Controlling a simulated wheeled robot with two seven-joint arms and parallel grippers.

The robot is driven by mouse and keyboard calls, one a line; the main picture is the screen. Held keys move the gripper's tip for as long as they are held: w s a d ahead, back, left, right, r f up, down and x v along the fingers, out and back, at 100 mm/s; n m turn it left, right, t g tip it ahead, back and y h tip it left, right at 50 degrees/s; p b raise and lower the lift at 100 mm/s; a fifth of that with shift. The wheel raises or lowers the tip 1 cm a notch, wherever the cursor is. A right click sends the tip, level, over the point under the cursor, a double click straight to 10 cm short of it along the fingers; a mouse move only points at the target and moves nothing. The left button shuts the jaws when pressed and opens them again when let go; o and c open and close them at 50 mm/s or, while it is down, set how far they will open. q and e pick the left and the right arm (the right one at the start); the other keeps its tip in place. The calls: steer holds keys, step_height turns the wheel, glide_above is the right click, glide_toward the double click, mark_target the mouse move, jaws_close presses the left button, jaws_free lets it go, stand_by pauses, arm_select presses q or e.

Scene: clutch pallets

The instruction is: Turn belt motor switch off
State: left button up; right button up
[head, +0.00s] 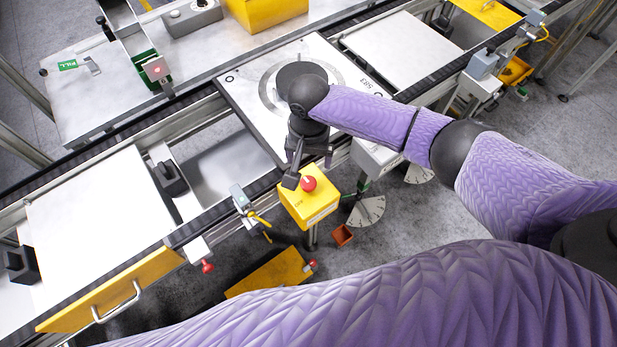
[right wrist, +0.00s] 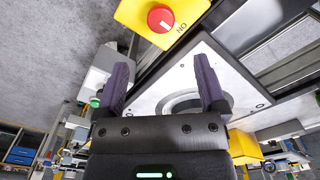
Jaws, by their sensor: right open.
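A yellow switch box (head: 305,208) with a round red knob (head: 309,183) is mounted at the front edge of the conveyor. In the right wrist view the yellow box (right wrist: 133,14) and red knob (right wrist: 161,19) are at the top, with letters that look like "ON" upside down beside the knob. My right gripper (head: 308,172) is open just above and behind the box. In the right wrist view its two fingers (right wrist: 161,80) point towards the box, and nothing is between them. I cannot tell whether a finger touches the box. My left gripper is out of view.
A white pallet (head: 245,92) with a dark ring and disc lies on the conveyor behind the gripper. A blank white pallet (head: 95,225) is at left. A grey-blue sensor (head: 240,197) stands left of the box.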

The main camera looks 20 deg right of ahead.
mark_target(309, 182)
step_height(309, 182, down, 10)
steer(key=b, duration=0.3)
steer(key=shift+r, duration=0.15)
jaws_close()
